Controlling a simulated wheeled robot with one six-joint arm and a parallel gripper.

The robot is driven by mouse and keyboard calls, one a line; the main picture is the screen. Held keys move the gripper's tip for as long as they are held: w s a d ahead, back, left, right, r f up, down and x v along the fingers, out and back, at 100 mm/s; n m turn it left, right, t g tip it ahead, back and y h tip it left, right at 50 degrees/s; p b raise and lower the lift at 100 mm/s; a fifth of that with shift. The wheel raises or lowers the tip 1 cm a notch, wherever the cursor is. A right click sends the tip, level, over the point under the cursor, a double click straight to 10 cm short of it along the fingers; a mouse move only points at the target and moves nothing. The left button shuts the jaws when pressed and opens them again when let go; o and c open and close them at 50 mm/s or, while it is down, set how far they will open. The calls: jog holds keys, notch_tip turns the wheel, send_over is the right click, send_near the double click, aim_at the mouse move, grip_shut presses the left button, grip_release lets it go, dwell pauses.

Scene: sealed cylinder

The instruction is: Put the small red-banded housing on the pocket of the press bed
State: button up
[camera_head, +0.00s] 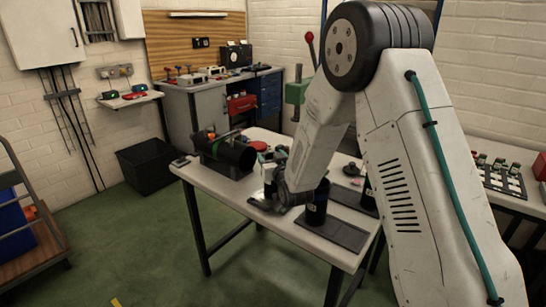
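My arm reaches down over the white table (222,187). My gripper (266,203) is low over the table's front middle, small and dark, and I cannot tell whether it is open or shut. I cannot clearly pick out the small red-banded housing; a small red item (260,146) shows behind the gripper, partly hidden. A dark upright cylinder (316,207) stands right of the gripper, by a flat dark plate (340,235). Another dark cylinder (368,198) is partly hidden by my arm. I cannot tell which part is the press bed's pocket.
A green machine with a red-knobbed lever (297,93) stands behind. A black crate (149,164) is on the floor. A workbench (212,97) lines the back wall.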

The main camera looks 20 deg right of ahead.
jog(key=o, duration=0.3)
jog(key=shift+o, duration=0.2)
jog(key=s+d+r+g, duration=0.1)
jog(key=s+r+g, duration=0.3)
jog(key=s, duration=1.3)
jog(key=s+d+r+g, duration=0.1)
jog(key=s+r+g, duration=0.3)
jog(key=s, duration=1.2)
jog(key=s+d+r+g, duration=0.2)
jog(key=s+g, duration=0.6)
jog(key=s, duration=0.9)
notch_tip(320, 180, up, 3)
jog(key=shift+s+f+g+h, duration=0.2)
jog(key=shift+s+g+h, duration=0.1)
jog(key=shift+g, duration=0.1)
